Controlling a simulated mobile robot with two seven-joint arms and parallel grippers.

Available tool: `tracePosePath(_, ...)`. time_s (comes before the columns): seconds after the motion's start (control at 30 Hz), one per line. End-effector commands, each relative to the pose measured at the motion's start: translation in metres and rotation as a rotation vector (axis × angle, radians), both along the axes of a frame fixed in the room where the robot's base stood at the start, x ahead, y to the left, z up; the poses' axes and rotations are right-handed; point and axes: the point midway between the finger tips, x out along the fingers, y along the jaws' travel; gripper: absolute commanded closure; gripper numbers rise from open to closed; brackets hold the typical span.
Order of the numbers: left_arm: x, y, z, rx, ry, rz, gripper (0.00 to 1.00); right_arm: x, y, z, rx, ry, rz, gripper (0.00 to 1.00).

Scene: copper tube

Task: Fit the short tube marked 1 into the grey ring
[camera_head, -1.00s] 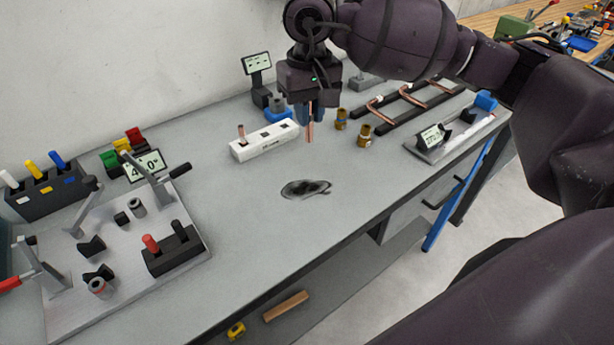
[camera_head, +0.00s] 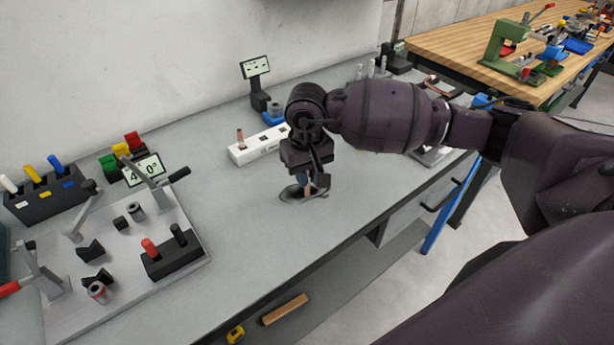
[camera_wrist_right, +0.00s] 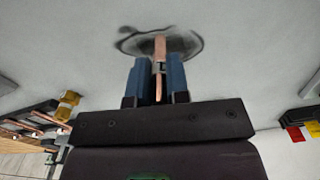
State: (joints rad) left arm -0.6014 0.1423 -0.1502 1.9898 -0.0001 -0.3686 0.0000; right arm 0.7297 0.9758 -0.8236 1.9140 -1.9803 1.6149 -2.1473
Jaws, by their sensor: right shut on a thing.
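My right gripper (camera_head: 306,185) is shut on a short copper tube (camera_wrist_right: 160,47), held between its blue fingers in the right wrist view (camera_wrist_right: 160,78). The tube has a dark mark, too small to read, and points along the fingers. In the head view the gripper hangs above the dark smudge on the bench, and the arm partly hides the tube. A grey ring (camera_head: 137,209) stands on the metal fixture plate (camera_head: 190,213) at the left, well apart from the gripper. My left gripper is not in view.
Clamps with upright levers (camera_head: 85,205) and a black block with a red and a black peg (camera_head: 175,252) stand on the plate. A white block (camera_head: 250,148) holds another copper tube (camera_head: 240,137). The bench between gripper and plate is clear.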

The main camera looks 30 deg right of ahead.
Motion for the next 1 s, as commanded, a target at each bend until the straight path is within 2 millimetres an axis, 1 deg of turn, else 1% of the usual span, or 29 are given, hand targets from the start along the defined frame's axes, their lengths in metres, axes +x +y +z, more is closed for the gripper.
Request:
tracePosePath(0.03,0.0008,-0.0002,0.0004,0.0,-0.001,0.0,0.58,-0.0004,0.0002,-0.0061,0.001,0.001,0.0,1.0)
tracePosePath(0.1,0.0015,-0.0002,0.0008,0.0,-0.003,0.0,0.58,-0.0003,0.0003,-0.01,0.001,0.0,0.0,1.0)
tracePosePath(0.33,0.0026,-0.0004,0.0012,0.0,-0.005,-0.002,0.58,0.0,0.0002,-0.01,0.0,-0.001,0.0,1.0)
tracePosePath(0.5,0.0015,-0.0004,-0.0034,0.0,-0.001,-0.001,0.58,0.0,0.0,-0.0136,0.0,0.0,0.001,1.0)
tracePosePath(0.53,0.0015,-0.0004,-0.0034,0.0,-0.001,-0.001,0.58,-0.0001,0.0,-0.0136,0.0,0.0,0.0,0.82)
tracePosePath(0.6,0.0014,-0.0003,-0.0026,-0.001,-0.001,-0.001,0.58,-0.0001,0.0001,-0.0126,0.0,-0.001,0.0,0.72)
tracePosePath(0.7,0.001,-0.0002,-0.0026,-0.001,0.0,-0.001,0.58,0.0,0.0001,-0.0123,0.0,-0.001,0.0,0.58)
tracePosePath(1.0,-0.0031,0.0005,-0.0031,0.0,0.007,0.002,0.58,-0.0001,0.0002,-0.0109,0.0,-0.001,0.0,0.58)
